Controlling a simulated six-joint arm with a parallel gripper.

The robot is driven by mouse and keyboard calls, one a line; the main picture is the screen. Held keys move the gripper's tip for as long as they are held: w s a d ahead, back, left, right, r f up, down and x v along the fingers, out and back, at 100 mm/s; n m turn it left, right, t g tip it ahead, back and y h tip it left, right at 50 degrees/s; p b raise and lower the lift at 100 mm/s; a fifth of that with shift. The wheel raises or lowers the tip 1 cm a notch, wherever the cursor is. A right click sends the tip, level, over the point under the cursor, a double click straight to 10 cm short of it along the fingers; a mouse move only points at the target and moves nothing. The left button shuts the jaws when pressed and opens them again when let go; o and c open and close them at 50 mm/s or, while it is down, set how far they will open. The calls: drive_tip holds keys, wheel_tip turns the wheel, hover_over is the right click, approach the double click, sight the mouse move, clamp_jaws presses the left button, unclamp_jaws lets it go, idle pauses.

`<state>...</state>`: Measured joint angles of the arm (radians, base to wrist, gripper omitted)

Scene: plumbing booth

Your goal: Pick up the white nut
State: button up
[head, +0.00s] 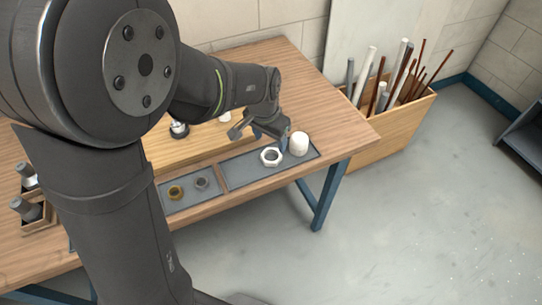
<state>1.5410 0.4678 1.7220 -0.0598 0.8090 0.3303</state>
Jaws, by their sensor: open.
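A white nut (270,157), a hexagonal ring, lies flat on the grey mat of the right-hand tray (240,172) near the table's front right corner. My gripper (263,130) is just above and behind the nut, pointing down, apart from it as far as I can tell. The jaws are open and I see nothing held between them. One finger is dark and partly in front of the tray's back edge.
A white cap-like piece (299,144) stands right beside the nut. A brass ring (176,192) and a grey ring (201,184) lie in the left tray. A wooden crate (390,135) of pipes stands beyond the table (345,118). Fittings sit at the left.

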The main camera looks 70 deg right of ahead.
sight(272, 158)
drive_tip(key=shift+s+f, duration=0.15)
drive_tip(key=shift+f, duration=2.9)
drive_tip(key=c, duration=0.7)
